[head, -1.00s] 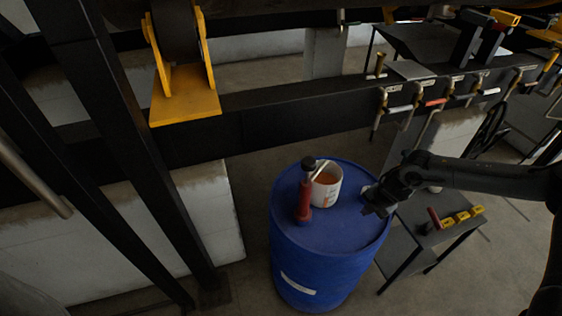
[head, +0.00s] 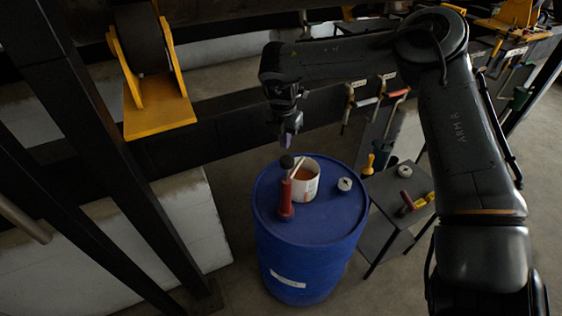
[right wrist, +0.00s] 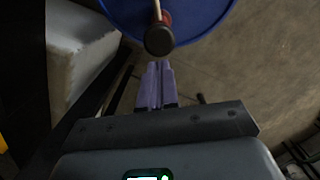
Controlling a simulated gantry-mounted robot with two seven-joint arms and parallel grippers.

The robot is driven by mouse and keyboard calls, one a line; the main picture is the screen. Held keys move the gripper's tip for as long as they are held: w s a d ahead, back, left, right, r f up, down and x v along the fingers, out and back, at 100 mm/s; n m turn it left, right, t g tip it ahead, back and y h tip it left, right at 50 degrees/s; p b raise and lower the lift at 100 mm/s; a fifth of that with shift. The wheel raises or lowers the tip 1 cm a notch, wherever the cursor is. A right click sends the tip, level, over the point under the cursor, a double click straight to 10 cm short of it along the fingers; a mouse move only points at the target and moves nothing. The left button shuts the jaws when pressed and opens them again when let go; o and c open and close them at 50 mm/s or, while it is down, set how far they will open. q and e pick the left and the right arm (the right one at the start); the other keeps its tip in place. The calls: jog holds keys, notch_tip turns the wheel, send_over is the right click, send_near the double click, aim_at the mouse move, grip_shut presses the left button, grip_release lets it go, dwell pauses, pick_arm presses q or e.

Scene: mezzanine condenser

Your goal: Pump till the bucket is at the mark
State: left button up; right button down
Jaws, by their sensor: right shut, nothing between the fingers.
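A red hand pump (head: 286,197) stands upright on the blue drum (head: 310,240). Its black knob (head: 287,161) tops it, and a pale spout reaches over the white bucket (head: 304,190). The bucket stands on the drum beside the pump, with orange-brown inside; I cannot make out a mark or the level against it. My right gripper (head: 287,140) is shut and empty, just above the knob in the head view. In the right wrist view its purple fingers (right wrist: 157,86) point toward the knob (right wrist: 159,40), apart from it in the picture. My left gripper is out of view.
A round grey cap (head: 344,184) sits on the drum's right side. A dark side table (head: 385,205) to the right holds a red-handled tool and yellow pieces. A dark beam (head: 225,130) runs behind the drum, with a yellow bracket (head: 160,118) at left.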

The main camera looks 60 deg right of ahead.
aim_at(286, 160)
dwell(0.4)
jog(key=shift+f+b, duration=0.45)
jog(key=shift+f, duration=0.2)
jog(key=shift+d+f+b, duration=0.2)
jog(key=shift+f+b, duration=0.65)
jog(key=shift+f, duration=0.55)
jog(key=shift+d+f+b, duration=0.15)
jog(key=shift+f+b, duration=0.65)
jog(key=shift+f, duration=0.7)
